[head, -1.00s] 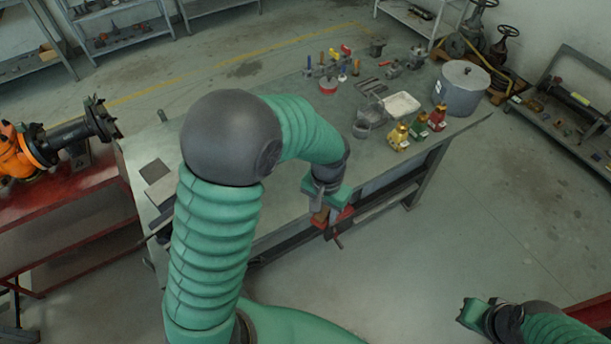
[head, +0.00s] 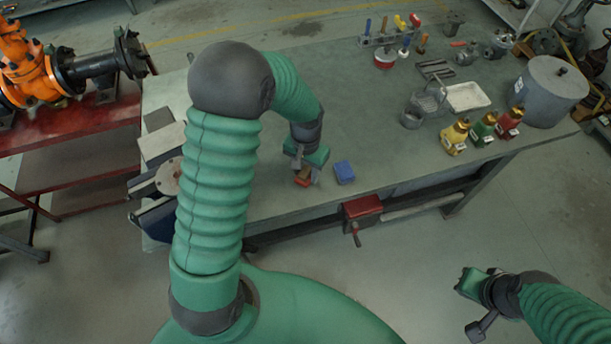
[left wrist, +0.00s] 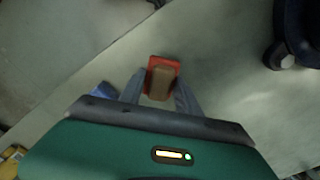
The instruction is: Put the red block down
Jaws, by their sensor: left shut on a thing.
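The red block (head: 302,183) has a brown part (left wrist: 161,84) on it, and its red face also shows in the left wrist view (left wrist: 164,62). My left gripper (head: 303,176) is shut on it, with one finger on each side of the brown part in the left wrist view. The block is over the workbench (head: 262,208) near its front edge; I cannot tell whether it touches the top. A blue block (head: 344,172) lies just to the right of it. My right gripper (head: 468,284) is at the lower right, away from the bench; its fingers are unclear.
A red vise (head: 362,209) hangs at the bench's front edge. Yellow, green and red bottles (head: 482,130), a wire basket (head: 428,98), a white tray (head: 467,96) and a grey pot (head: 549,90) stand to the right. The bench middle is clear.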

